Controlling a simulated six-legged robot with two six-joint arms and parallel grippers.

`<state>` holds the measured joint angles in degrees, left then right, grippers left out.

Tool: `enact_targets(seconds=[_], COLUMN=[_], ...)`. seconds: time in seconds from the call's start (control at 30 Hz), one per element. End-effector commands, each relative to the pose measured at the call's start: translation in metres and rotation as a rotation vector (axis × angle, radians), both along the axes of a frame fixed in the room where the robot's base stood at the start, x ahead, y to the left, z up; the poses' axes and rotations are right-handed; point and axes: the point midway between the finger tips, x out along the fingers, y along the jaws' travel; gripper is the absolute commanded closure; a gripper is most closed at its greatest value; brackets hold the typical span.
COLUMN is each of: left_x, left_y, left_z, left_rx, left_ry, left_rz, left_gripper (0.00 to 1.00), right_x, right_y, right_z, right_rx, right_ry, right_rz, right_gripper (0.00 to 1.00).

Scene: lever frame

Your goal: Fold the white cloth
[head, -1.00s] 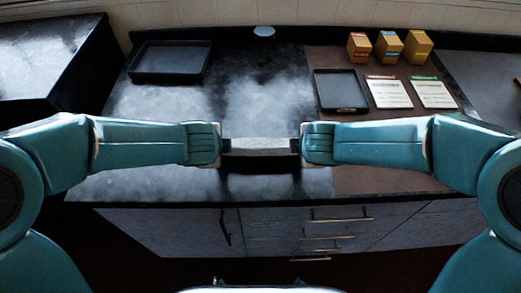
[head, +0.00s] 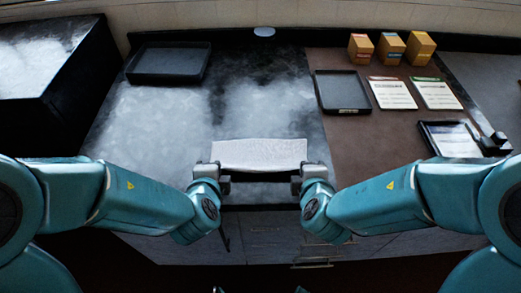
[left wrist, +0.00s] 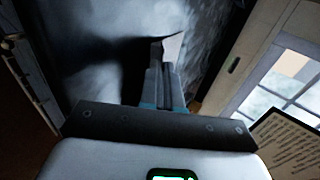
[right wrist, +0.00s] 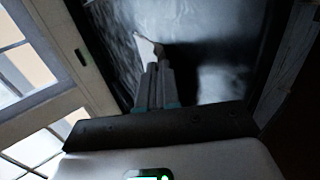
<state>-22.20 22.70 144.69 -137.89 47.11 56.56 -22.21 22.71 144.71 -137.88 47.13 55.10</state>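The white cloth (head: 259,155) shows in the head view as a pale, nearly flat panel near the counter's front edge, between my two grippers. My left gripper (head: 222,178) is at its near left corner and my right gripper (head: 297,178) at its near right corner. In the left wrist view the fingers are together with a white cloth corner (left wrist: 173,46) at their tips. In the right wrist view the fingers are also together on a cloth corner (right wrist: 145,48). I cannot tell how much of the cloth touches the counter.
A black tray (head: 169,64) stands at the back left of the counter. On the brown right part are a smaller dark tray (head: 341,92), two printed cards (head: 392,94) and three yellow boxes (head: 390,48). A dark-framed item (head: 452,140) lies at right. The marbled middle behind the cloth is clear.

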Motion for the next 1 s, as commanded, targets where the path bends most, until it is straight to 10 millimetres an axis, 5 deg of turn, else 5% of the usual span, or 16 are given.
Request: enact_targets(seconds=[0.13, 0.27, 0.67, 1.0], left_x=[0.000, 0.000, 0.000, -0.021], left_y=[0.000, 0.000, 0.000, -0.001], left_z=[0.000, 0.000, 0.003, 0.055], left_rx=[0.000, 0.001, 0.001, -0.003], left_ry=[0.001, 0.001, 0.001, -0.003], left_rz=[0.000, 0.001, 0.001, -0.001], left_gripper=[0.94, 0.53, 0.53, 0.53], right_x=[0.000, 0.000, 0.000, -0.020], right_y=[0.000, 0.000, 0.000, 0.001], right_z=[0.000, 0.000, 0.003, 0.056], right_rx=[0.000, 0.000, 0.001, 0.004], right_ry=[0.001, 0.001, 0.001, -0.004], right_rz=[0.000, 0.000, -0.001, 0.001], right_gripper=[0.94, 0.53, 0.53, 0.53])
